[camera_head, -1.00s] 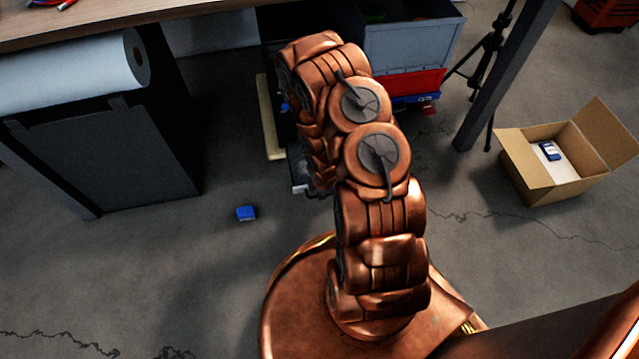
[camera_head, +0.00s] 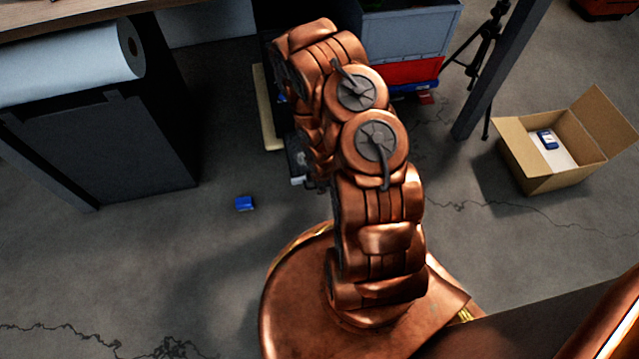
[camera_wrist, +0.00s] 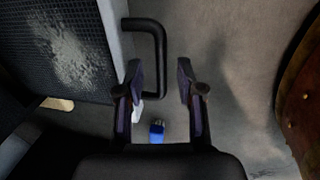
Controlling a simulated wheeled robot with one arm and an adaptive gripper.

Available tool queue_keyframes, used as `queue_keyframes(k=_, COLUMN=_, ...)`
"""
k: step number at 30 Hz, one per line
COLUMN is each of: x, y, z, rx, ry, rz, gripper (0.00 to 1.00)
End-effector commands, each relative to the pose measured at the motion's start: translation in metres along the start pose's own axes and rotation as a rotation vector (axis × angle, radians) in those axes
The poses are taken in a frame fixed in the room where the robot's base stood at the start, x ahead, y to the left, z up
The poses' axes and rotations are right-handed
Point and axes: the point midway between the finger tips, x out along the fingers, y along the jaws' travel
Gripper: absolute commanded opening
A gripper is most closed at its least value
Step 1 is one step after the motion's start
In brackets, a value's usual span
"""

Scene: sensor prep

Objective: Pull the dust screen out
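In the wrist view the dust screen (camera_wrist: 78,50) is a dark mesh panel with a pale dusty patch and a light frame edge, at the upper left. A black U-shaped handle (camera_wrist: 160,52) stands out from the frame's right side. My gripper (camera_wrist: 159,82) is open, with its two fingertips apart near the handle's lower part. The handle's outer bar appears between the fingers in the picture; I cannot tell how deep it sits, and no grip on it shows. In the head view my arm hides the gripper, the handle and most of the screen.
A small blue object (camera_head: 245,203) lies on the floor, also in the wrist view (camera_wrist: 157,132). An open cardboard box (camera_head: 535,182) with a blue device inside stands at the right. A grey bin (camera_head: 412,35), a tripod (camera_head: 487,40) and a dark cabinet (camera_head: 100,150) stand around.

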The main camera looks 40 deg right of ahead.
Motion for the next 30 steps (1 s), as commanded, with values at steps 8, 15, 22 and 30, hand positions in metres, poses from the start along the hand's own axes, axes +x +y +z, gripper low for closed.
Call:
queue_keyframes(k=8, x=-0.015, y=0.002, z=0.001, rx=-0.001, ry=-0.002, rz=0.002, gripper=0.37)
queue_keyframes(k=15, x=-0.042, y=0.002, z=0.0, rx=-0.001, ry=-0.001, rz=0.003, gripper=0.37)
queue_keyframes(k=22, x=-0.067, y=0.001, z=0.0, rx=0.0, ry=-0.001, rz=0.001, gripper=0.37)
queue_keyframes(k=30, x=-0.095, y=0.001, z=0.0, rx=-0.001, ry=-0.001, rz=0.001, gripper=0.37)
